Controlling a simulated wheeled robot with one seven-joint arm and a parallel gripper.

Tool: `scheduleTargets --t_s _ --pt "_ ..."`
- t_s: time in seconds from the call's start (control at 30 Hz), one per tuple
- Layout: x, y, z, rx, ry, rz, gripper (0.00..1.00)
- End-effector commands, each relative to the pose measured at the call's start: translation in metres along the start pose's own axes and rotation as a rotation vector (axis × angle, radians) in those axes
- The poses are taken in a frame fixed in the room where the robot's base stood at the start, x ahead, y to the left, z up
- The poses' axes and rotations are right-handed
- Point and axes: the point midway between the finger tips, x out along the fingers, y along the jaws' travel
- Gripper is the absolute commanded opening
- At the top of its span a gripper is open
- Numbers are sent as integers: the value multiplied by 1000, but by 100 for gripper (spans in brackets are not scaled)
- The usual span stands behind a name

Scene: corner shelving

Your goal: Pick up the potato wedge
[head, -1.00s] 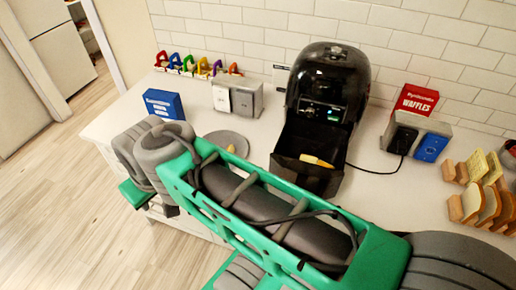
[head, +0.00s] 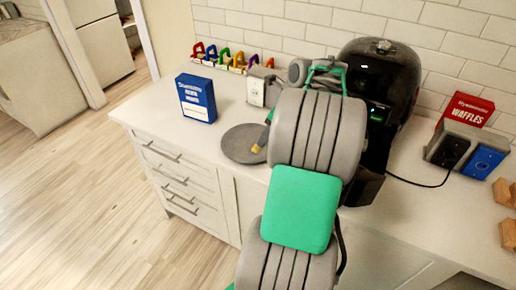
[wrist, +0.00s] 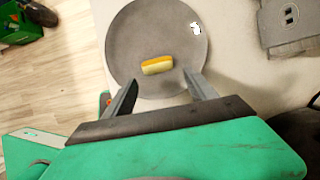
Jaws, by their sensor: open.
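The potato wedge (wrist: 157,65) is a small yellow piece lying on a round grey plate (wrist: 130,30) in the wrist view. It also shows at the plate's right side in the head view (head: 257,149). My gripper (wrist: 161,77) is open and empty. Its two fingers point toward the wedge, with the wedge just beyond and between the fingertips as seen from the wrist. I cannot tell how high the fingertips are above the plate. In the head view my arm hides most of the gripper.
A black air fryer (head: 378,70) stands right of the plate, its front partly hidden by my arm. A blue box (head: 196,98), a grey switch box (head: 262,88) and a red waffles box (head: 467,108) stand on the counter.

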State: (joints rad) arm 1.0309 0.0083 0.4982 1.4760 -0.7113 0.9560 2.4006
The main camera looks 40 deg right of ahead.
Motion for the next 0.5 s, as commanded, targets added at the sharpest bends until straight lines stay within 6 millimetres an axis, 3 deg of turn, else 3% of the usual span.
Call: scheduleTargets --t_s 0.3,0.5 --pt "52 5 3 -3 1 1 65" --pt "56 4 3 -4 1 -2 65"
